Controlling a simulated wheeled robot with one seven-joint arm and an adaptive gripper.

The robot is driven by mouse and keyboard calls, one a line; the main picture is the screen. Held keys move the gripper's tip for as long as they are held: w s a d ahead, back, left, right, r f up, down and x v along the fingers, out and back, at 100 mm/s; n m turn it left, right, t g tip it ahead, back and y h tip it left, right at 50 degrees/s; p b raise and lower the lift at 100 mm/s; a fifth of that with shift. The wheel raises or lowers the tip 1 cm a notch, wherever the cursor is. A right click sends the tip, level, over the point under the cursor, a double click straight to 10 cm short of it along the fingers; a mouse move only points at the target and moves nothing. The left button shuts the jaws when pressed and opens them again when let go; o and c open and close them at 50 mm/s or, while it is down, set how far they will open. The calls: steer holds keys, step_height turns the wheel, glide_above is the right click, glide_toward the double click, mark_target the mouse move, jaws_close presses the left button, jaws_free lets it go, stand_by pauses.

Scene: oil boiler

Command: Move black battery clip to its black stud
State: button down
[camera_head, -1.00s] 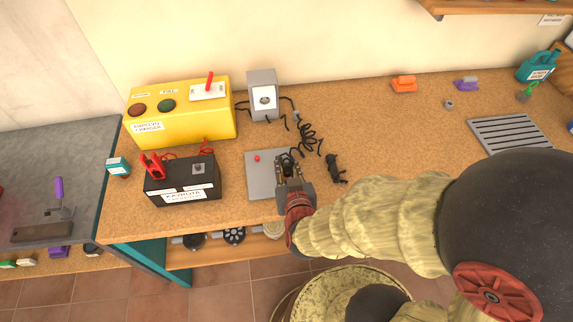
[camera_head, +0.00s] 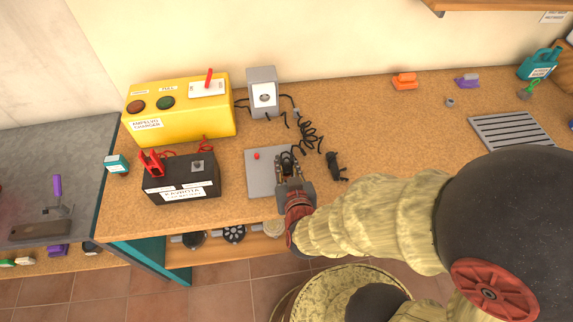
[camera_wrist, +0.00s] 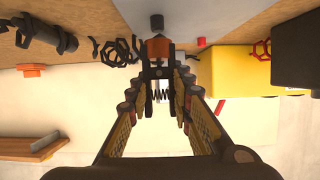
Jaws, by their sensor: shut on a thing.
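My gripper (camera_head: 287,168) is over the right part of a grey plate (camera_head: 262,187) on the bench. It is shut on the black battery clip (camera_head: 286,157), which is mostly hidden between the fingers. In the wrist view my gripper (camera_wrist: 160,90) has the clip (camera_wrist: 158,72) between its fingers, with a spring and an orange-brown part showing. A short black stud (camera_wrist: 157,21) stands just beyond the clip in that view. I cannot tell whether they touch. A red stud (camera_head: 257,156) is on the plate's left part.
A black battery (camera_head: 182,180) with a red clip (camera_head: 152,163) and a yellow charger (camera_head: 178,115) stand left. A grey box (camera_head: 262,92) and coiled black cable (camera_head: 310,140) lie behind my gripper. A black object (camera_head: 335,167) lies right.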

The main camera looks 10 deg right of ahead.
steer(key=shift+f+b, duration=1.2)
steer(key=shift+f, duration=0.1)
steer(key=c, duration=1.5)
jaws_free()
steer(key=shift+s+r, duration=0.1)
steer(key=shift+s, duration=0.05)
